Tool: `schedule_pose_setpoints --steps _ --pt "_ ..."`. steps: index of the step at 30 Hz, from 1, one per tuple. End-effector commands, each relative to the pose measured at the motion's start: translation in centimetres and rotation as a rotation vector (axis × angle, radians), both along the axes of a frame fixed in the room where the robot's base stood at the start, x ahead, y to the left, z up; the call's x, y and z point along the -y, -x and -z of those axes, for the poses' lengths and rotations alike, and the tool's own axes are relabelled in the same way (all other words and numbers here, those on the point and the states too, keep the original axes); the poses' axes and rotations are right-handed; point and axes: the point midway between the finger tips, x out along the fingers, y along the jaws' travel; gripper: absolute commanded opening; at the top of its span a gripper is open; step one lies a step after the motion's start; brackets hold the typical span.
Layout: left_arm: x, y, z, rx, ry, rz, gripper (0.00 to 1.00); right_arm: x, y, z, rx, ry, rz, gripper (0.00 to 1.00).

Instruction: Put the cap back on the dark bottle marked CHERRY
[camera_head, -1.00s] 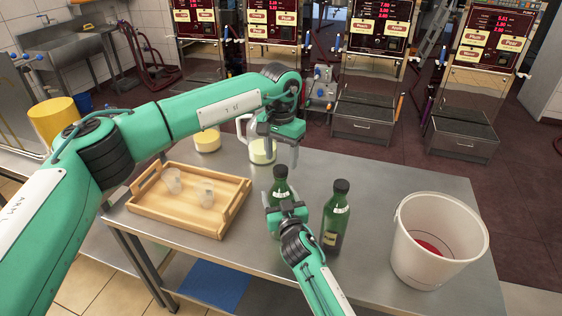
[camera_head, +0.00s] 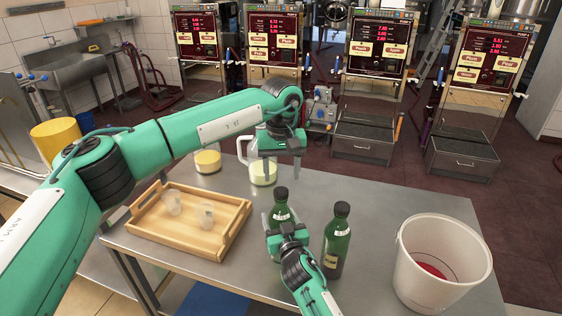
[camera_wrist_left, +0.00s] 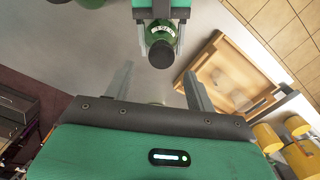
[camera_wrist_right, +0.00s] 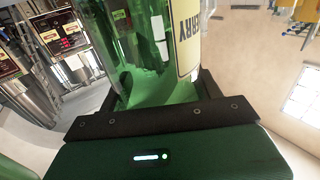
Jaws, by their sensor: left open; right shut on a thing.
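The dark green bottle (camera_head: 279,212) stands at the middle of the table, with a dark cap on its neck (camera_head: 281,193). My right gripper (camera_head: 286,230) is shut on its body. In the right wrist view its yellow label (camera_wrist_right: 188,40) shows upside-down letters ending in RRY. In the left wrist view the round dark cap (camera_wrist_left: 161,54) is seen from above. My left gripper (camera_head: 275,168) is open and empty, above and behind this bottle, apart from it. Its two spread fingers also show in the left wrist view (camera_wrist_left: 159,85).
A second capped green bottle (camera_head: 337,240) stands close to the right. A white bucket (camera_head: 405,265) is at the right edge. A wooden tray (camera_head: 190,248) with two glasses lies left. A pitcher (camera_head: 262,174) and a yellow-topped container (camera_head: 207,160) stand behind. Dispensing machines line the back.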

Motion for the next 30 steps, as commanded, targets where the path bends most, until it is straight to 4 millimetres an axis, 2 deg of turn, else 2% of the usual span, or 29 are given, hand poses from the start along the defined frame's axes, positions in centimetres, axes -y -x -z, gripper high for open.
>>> schedule_pose_setpoints --steps 30 --pt "0.0 0.1 -1.1 -0.009 -0.004 -1.650 0.56 0.0 0.0 0.1 -0.001 0.000 0.000 0.02"
